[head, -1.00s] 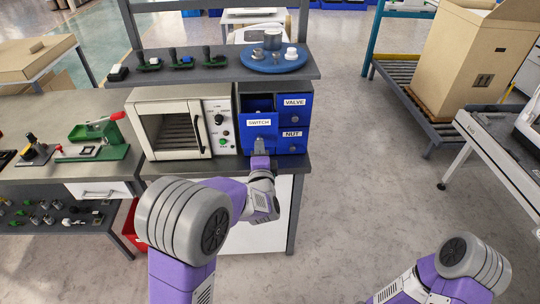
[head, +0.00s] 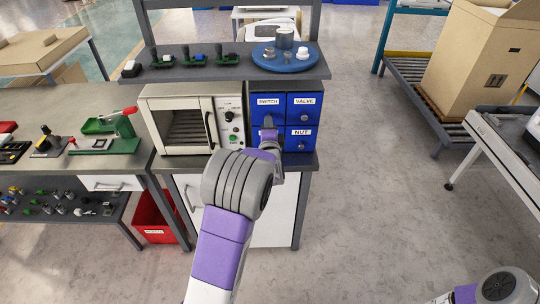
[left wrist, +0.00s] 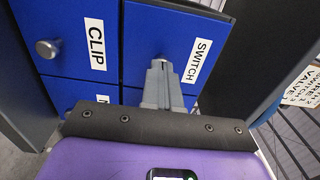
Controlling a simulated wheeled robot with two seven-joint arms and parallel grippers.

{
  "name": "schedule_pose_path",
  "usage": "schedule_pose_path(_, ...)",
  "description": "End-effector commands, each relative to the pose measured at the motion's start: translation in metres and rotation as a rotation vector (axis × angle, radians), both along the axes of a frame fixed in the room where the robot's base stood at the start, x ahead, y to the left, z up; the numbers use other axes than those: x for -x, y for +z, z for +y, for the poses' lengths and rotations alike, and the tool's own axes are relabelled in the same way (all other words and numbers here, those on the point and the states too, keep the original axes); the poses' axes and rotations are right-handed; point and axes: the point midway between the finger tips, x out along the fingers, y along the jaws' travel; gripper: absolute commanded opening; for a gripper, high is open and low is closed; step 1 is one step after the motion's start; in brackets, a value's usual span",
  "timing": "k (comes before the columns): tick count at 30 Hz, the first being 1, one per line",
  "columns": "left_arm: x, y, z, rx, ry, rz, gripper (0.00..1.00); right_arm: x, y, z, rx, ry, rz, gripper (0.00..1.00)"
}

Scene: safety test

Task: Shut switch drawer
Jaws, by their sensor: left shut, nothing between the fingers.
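The switch drawer (head: 268,101) is the upper left drawer of a blue drawer cabinet, and its front looks level with its neighbours. It also shows in the left wrist view (left wrist: 150,28) with its white SWITCH label. My left gripper (head: 268,121) is shut and empty, with its fingertips at the lower part of that front. In the left wrist view the fingertips (left wrist: 159,66) overlap the drawer's knob and mostly hide it. Whether they touch the front I cannot tell. My right gripper is out of view.
The valve drawer (head: 305,103), nut drawer (head: 299,139) and clip drawer (left wrist: 60,38) sit in the same cabinet. A white oven (head: 185,122) stands to its left. Above is a shelf (head: 230,73) with a blue round tray (head: 284,65).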

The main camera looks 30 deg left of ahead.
Motion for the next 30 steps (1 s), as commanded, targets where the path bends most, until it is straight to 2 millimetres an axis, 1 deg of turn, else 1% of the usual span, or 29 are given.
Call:
schedule_pose_path(1,0.003,0.004,-0.003,-0.001,0.000,-0.003,0.00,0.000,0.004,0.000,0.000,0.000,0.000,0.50)
schedule_pose_path(5,0.017,0.004,-0.021,0.002,-0.010,0.002,0.00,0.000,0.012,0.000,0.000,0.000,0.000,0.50)
schedule_pose_path(6,0.022,0.004,-0.028,0.002,-0.014,0.004,0.00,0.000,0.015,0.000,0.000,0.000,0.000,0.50)
schedule_pose_path(12,0.060,0.002,-0.049,0.004,-0.014,0.005,0.00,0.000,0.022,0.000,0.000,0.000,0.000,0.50)
schedule_pose_path(18,0.091,0.001,-0.066,0.004,-0.014,0.005,0.00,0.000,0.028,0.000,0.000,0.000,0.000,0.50)
schedule_pose_path(21,0.101,0.001,-0.072,0.004,-0.014,0.005,0.00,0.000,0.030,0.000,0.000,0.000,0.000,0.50)
schedule_pose_path(24,0.107,0.000,-0.074,0.004,-0.013,0.005,0.00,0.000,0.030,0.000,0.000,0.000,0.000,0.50)
schedule_pose_path(30,0.109,-0.002,-0.076,0.008,-0.014,0.007,0.00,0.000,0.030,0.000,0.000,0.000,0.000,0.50)
